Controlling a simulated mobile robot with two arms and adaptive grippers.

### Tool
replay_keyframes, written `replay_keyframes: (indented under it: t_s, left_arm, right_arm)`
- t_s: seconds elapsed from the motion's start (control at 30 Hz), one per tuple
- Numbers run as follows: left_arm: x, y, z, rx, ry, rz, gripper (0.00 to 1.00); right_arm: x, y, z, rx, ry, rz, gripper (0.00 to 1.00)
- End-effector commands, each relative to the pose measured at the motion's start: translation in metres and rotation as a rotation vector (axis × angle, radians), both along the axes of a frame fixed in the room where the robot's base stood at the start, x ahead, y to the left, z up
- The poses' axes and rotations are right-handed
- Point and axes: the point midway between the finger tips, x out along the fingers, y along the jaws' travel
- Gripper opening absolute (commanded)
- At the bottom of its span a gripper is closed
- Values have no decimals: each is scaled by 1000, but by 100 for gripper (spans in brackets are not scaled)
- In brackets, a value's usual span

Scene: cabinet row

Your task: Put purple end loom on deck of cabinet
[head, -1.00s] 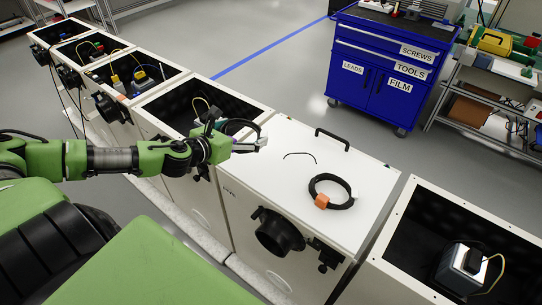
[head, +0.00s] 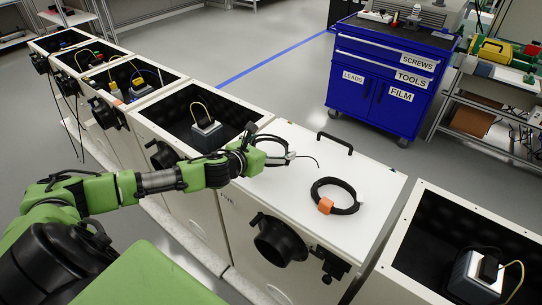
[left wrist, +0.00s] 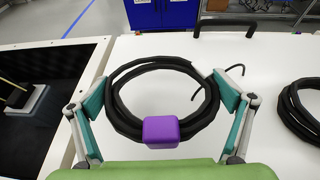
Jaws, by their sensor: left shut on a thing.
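The purple end loom is a black coil with a purple block (left wrist: 161,132) on its near side, seen in the left wrist view. My left gripper (left wrist: 162,103) is shut on this coil, with a teal-padded finger on each side. In the head view my left gripper (head: 278,159) is over the left part of the white cabinet deck (head: 300,225), with the coil partly hidden by the hand. I cannot tell whether the coil touches the deck. My right gripper is not in view.
A black loom with an orange end (head: 326,205) lies on the deck to the right. A black handle (head: 335,142) stands at the deck's back edge. Open cabinets flank it, one on the left (head: 190,112) holding a grey box, one on the right (head: 430,235).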

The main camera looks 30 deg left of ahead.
Motion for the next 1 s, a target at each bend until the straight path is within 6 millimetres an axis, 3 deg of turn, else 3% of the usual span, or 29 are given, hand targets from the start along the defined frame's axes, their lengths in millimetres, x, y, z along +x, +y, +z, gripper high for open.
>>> replay_keyframes:
  t_s: [0.03,0.13,0.6,0.63,0.67,1.0]
  left_arm:
    - [0,1,-11,1,-1,1,67]
    - [0,1,-20,1,0,1,67]
    - [0,1,-25,2,-1,1,67]
    - [-1,1,-26,2,1,1,97]
    - [-1,1,-25,2,1,1,100]
    - [-1,1,-26,2,1,1,100]
  right_arm:
    - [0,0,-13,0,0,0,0]
    - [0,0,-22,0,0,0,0]
    - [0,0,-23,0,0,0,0]
    - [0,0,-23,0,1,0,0]
    - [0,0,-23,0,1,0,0]
    - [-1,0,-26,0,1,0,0]
